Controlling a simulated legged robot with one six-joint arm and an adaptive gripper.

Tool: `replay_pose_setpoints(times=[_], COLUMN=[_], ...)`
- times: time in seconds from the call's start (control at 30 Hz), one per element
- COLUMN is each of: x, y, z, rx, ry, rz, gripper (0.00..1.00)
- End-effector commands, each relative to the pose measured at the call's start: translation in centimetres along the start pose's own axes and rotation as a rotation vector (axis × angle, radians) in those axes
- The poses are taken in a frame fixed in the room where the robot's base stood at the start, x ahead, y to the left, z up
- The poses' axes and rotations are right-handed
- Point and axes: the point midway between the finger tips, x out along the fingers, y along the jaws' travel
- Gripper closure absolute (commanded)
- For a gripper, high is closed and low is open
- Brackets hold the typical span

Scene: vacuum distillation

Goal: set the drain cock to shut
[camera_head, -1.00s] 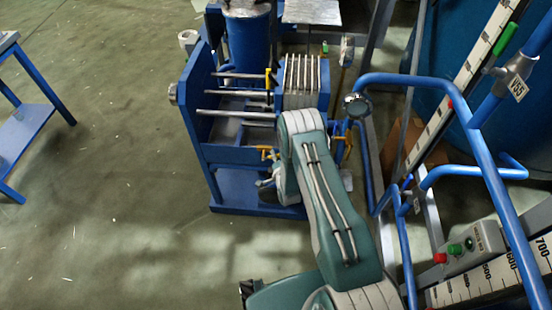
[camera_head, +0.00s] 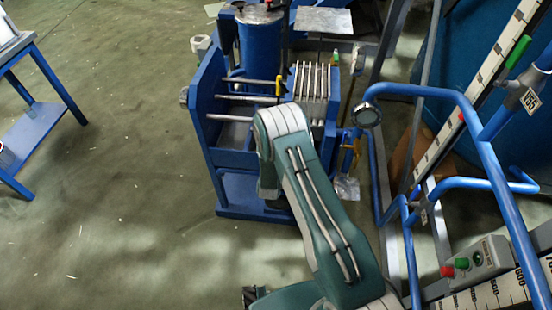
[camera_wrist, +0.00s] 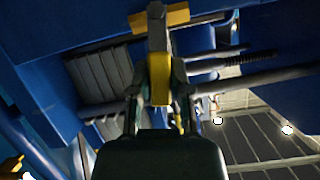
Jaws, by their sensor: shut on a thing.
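The drain cock's yellow handle (camera_wrist: 160,72) hangs in the middle of the wrist view, below a grey stem and a yellow crosspiece. My gripper (camera_wrist: 160,98) is shut on this yellow handle, one dark finger on each side of it. In the head view my green-grey arm covers the gripper and the front of the blue filter press (camera_head: 243,157), so the gripped cock is hidden there. The cock's exact angle is hard to tell.
A yellow-handled fitting (camera_head: 350,150) sits at the press's right side. Blue tube railings (camera_head: 400,88) with a round gauge (camera_head: 366,114) stand close to the right of my arm. A blue side table (camera_head: 40,118) is at the far left, with open floor between.

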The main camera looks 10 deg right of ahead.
Motion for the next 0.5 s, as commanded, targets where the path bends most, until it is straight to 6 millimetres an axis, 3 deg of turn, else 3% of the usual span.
replay_pose_setpoints(times=[0.5], x=[0.05], y=[-1.11], z=[0.33], rx=[-0.174], ry=[-0.005], rz=[0.066], gripper=[1.00])
